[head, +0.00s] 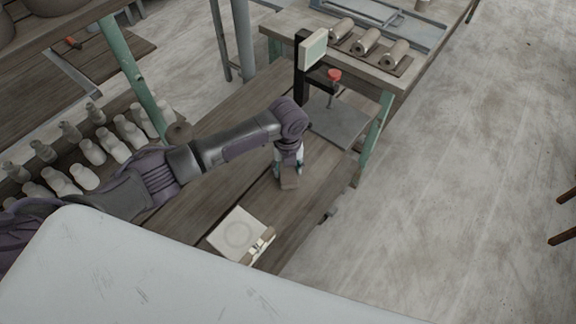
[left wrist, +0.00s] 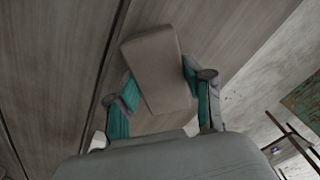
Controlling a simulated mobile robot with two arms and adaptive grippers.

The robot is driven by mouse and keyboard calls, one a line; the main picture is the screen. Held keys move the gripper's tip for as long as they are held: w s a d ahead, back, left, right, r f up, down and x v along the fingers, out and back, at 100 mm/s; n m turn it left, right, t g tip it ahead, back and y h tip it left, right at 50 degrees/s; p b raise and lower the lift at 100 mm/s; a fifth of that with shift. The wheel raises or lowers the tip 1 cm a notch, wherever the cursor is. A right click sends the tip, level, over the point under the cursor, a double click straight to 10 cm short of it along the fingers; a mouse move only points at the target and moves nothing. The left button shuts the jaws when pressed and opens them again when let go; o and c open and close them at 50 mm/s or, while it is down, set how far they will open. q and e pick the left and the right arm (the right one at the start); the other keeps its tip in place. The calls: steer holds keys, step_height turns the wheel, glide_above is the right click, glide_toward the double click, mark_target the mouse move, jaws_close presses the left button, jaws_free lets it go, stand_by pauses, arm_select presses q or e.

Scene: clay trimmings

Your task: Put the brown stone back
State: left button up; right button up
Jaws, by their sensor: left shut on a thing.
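The brown stone (head: 289,181) is a grey-brown block. My left gripper (head: 288,166) is shut on it over the wooden bench (head: 225,120). In the left wrist view the stone (left wrist: 157,68) sits between the two teal-lined fingers of the left gripper (left wrist: 160,88). Whether the stone touches the bench or hangs just above it, I cannot tell. My right gripper does not show.
A pale square board (head: 238,232) with a round mark lies on the bench's near part, small pieces at its edge. Behind the gripper stands a device with a screen (head: 313,50) and a flat plate (head: 340,122). Several pale bottles (head: 82,177) stand at left.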

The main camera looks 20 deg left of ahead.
mark_target(288, 170)
arm_select(q)
steer(key=shift+f, duration=0.15)
steer(key=o, duration=1.1)
steer(key=shift+o, duration=0.6)
steer(key=shift+r, duration=0.25)
step_height(288, 170, up, 12)
steer(key=b, duration=0.1)
